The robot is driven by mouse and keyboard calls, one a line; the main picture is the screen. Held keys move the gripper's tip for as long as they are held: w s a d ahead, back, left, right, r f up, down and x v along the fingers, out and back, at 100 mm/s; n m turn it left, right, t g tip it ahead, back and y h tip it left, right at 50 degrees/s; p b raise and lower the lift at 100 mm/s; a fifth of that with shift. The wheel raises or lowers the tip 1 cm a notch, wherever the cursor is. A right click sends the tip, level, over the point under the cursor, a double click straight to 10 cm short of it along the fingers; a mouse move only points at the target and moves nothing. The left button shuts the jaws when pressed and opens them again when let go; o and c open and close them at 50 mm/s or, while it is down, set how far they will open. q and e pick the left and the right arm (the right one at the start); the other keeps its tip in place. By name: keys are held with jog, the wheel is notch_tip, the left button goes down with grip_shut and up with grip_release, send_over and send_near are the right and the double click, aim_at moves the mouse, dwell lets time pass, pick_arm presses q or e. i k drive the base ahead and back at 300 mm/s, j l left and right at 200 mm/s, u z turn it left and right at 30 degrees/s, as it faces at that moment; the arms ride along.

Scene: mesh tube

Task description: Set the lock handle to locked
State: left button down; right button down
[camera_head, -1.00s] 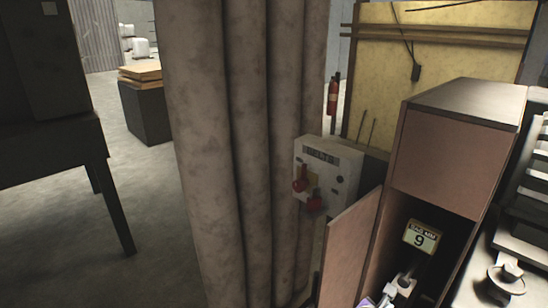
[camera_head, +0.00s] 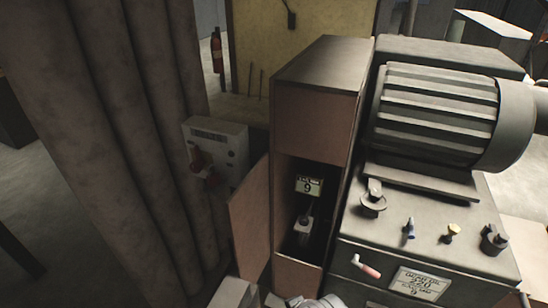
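A lever handle with a red grip (camera_head: 366,267) sits on the front face of the grey machine (camera_head: 450,205), pointing down to the right. A white control box (camera_head: 228,148) at the left of the cabinet carries red knobs or handles (camera_head: 203,160). I cannot tell which of these is the lock handle, and no locked or unlocked mark is readable. Neither gripper shows clearly. A pale rounded shape at the bottom edge, below the cabinet, is cut off and cannot be identified.
A brown cabinet (camera_head: 315,110) stands in the middle with its door (camera_head: 250,220) open to the left. A tag marked 9 (camera_head: 309,186) is inside. Several knobs and a large ribbed motor (camera_head: 435,115) sit on the machine.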

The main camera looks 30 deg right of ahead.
aim_at(363, 267)
jog(key=z, duration=1.25)
